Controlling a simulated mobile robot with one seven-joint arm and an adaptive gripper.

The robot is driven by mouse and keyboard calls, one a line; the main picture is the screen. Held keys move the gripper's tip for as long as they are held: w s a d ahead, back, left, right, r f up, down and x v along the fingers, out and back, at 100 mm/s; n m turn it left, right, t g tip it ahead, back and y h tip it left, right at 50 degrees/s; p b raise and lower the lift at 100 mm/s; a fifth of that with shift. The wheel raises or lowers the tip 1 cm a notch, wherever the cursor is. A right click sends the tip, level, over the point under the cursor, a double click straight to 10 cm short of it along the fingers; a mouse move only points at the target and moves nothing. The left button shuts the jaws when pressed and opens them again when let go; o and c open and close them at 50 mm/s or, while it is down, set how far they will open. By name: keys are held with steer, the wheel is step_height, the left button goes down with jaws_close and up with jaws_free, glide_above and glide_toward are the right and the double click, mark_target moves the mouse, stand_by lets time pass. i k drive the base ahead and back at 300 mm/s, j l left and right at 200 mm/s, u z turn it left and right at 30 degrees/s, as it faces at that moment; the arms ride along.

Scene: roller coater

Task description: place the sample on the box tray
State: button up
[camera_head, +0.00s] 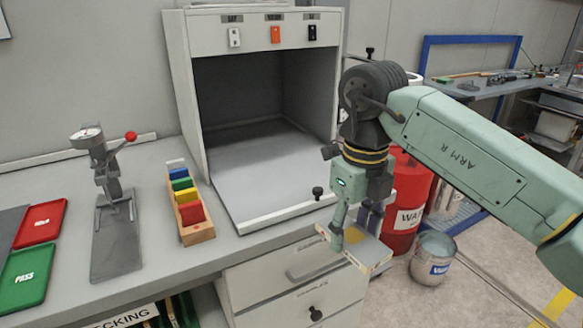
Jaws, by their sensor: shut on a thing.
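My gripper (350,237) points down at the right of the grey booth, in front of the counter's edge. It is shut on a thin flat panel, the sample (377,254), which is pale with a yellowish patch and light edges. The fingers cover part of it. The sample is held in the air, clear of the counter, beside the drawers. No tray is clearly marked as the box tray. The open booth (262,178) has a bare grey floor with a pale front lip. A small wooden box (199,233) holding coloured upright panels stands left of it.
A lever press (108,185) and red (40,222) and green (24,278) trays stand on the counter at left. A red drum (408,200) and a metal bucket (433,262) are on the floor at right. A black knob stands by the booth's front right corner.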

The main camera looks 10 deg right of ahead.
mark_target(310, 177)
steer(key=i, duration=1.2)
